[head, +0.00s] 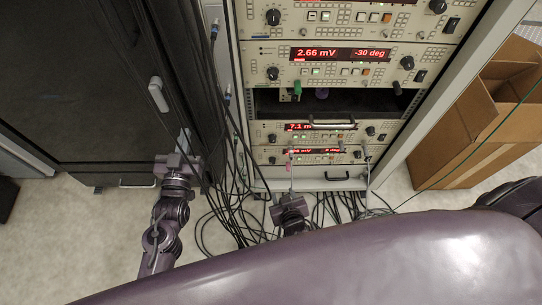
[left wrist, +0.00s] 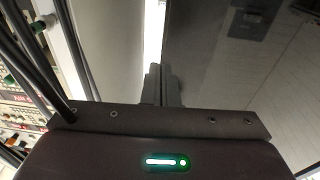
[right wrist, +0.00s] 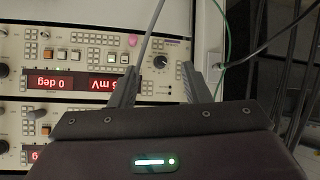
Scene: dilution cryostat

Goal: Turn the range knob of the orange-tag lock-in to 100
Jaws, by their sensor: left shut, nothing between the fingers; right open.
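The lowest lock-in (head: 325,159) has a red display; in the right wrist view its panel (right wrist: 75,62) is upside down and reads mV and 0 deg. In the head view my right gripper (head: 289,197) is low at the rack front. My left gripper (head: 187,143) is shut and empty, beside the dark cabinet door.
Black cables (head: 235,195) hang left of the rack and lie on the floor. An open cardboard box (head: 475,125) stands right.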

